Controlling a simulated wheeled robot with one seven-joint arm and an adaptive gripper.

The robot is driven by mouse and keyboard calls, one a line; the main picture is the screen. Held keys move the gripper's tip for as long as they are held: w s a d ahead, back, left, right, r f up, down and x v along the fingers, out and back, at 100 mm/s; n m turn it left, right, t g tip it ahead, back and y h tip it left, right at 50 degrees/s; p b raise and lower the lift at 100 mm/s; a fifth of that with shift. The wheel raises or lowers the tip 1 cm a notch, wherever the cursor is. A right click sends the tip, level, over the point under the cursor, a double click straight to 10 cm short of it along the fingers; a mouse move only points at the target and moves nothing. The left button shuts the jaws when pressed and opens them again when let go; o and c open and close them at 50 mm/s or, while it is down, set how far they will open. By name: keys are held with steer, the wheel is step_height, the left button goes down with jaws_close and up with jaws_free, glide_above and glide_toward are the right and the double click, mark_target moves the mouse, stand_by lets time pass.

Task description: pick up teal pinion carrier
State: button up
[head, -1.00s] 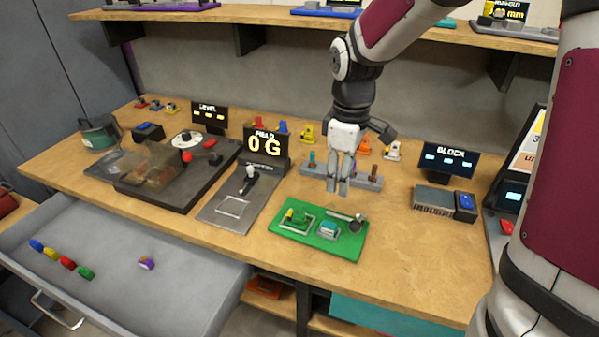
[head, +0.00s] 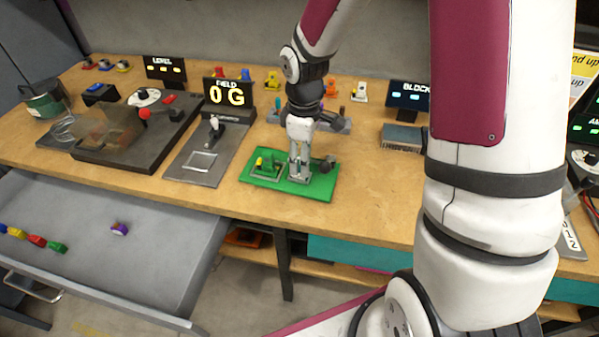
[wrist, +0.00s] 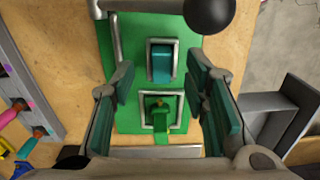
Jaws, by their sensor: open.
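The teal carrier, a small teal block (wrist: 161,64), sits in a grey frame on the green board (wrist: 120,45) in the wrist view. In the head view my gripper (head: 299,181) points down over the right part of the green board (head: 318,192), and its fingers hide the teal block. In the wrist view my gripper (wrist: 160,84) is open, with one finger left and one right of the block's line. A gap shows between the block and both fingers, and nothing is held. How high the fingertips are above the block I cannot tell.
A green piece (wrist: 157,118) sits in the neighbouring frame on the board. A lever with a dark ball knob (wrist: 209,12) is close by the block. A grey slotted bar (head: 335,125) stands behind, and the field display (head: 229,94) back left. Bare table lies right of the board.

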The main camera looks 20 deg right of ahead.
steer(key=f, duration=0.3)
steer(key=shift+a+f, duration=0.15)
steer(key=shift+a, duration=0.05)
jaws_close()
